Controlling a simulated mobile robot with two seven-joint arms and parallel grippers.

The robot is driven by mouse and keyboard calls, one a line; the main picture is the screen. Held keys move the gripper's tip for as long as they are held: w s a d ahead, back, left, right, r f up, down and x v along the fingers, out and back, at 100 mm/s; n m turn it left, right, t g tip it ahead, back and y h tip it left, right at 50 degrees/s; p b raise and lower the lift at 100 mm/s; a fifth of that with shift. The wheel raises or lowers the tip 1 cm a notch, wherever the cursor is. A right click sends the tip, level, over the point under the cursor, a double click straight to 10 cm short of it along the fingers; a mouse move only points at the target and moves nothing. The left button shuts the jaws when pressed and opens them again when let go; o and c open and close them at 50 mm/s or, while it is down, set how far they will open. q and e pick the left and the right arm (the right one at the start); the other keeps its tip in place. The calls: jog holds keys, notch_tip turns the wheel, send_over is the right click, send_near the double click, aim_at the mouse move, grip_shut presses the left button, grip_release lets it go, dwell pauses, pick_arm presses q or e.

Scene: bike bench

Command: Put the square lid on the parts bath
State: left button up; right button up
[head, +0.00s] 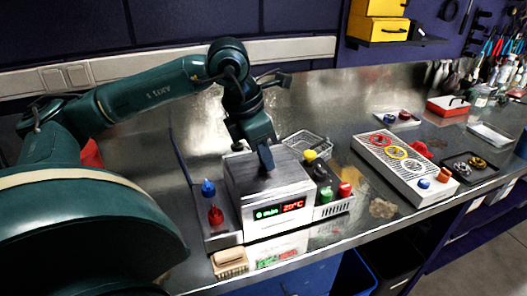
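The parts bath (275,217) is a steel box with a lit front display reading about 20°C. It stands near the front edge of the bench. A flat square dark-steel lid (285,174) covers its top and looks level and lined up with the walls. I cannot tell whether a thin gap remains under it. My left gripper (266,160) points down at the middle of the lid, its fingertips at the lid's surface. One finger hides the other and any handle between them, so its grip is unclear. My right gripper is not in view.
A wire basket (309,143) sits behind the bath. A caddy with coloured bottles (329,194) stands close on its right, and a tray with a blue-and-red bottle (214,214) on its left. A brush (229,262) lies in front. A long panel with coloured rings (405,172) is farther right.

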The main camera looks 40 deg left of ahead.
pick_arm(q)
jog(key=o, duration=0.5)
jog(key=v, duration=0.5)
jog(key=shift+w, duration=0.1)
jog(key=p+v, duration=0.1)
jog(key=v, duration=0.7)
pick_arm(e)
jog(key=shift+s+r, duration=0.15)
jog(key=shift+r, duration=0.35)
pick_arm(q)
jog(key=shift+r, duration=0.1)
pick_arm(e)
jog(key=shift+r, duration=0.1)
